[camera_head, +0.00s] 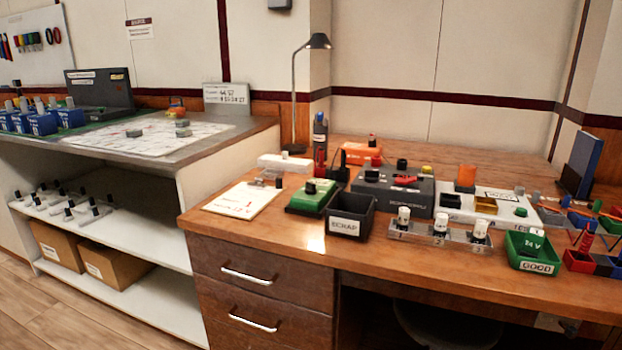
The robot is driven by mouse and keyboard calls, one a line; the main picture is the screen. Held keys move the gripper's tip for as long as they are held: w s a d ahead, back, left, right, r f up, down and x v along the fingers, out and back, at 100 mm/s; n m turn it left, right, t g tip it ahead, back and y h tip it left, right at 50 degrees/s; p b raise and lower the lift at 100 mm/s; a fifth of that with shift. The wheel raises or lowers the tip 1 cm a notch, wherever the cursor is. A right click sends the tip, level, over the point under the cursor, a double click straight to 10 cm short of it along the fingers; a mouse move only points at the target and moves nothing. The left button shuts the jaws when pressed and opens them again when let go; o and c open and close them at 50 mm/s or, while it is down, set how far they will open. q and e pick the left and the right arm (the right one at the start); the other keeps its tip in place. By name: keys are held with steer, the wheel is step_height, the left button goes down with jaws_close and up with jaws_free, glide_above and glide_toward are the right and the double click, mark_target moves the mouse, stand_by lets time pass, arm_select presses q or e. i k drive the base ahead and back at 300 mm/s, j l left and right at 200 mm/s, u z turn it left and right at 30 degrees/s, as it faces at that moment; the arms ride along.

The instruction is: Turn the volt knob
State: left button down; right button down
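A dark grey sloped device (393,198) stands on the wooden desk (300,240), right of centre. It has a black knob (402,164), a red piece (405,180) and a yellow knob (426,170) on top. Its lettering is too small to read, so I cannot tell which part is the volt knob. A white device (485,212) with black and orange parts stands to its right. Neither of my grippers can be made out in the head view.
A black SCRAP bin (349,226), a clear rack (440,235) with several white-capped parts, and a green GOOD bin (533,266) stand in front. A green-based block (309,199) and a lamp (295,95) are on the left.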

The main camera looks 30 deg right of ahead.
mark_target(371, 176)
steer(key=z, duration=1.4)
steer(key=i+j+z, duration=0.15)
steer(key=j+z, duration=0.6)
steer(key=j, duration=0.15)
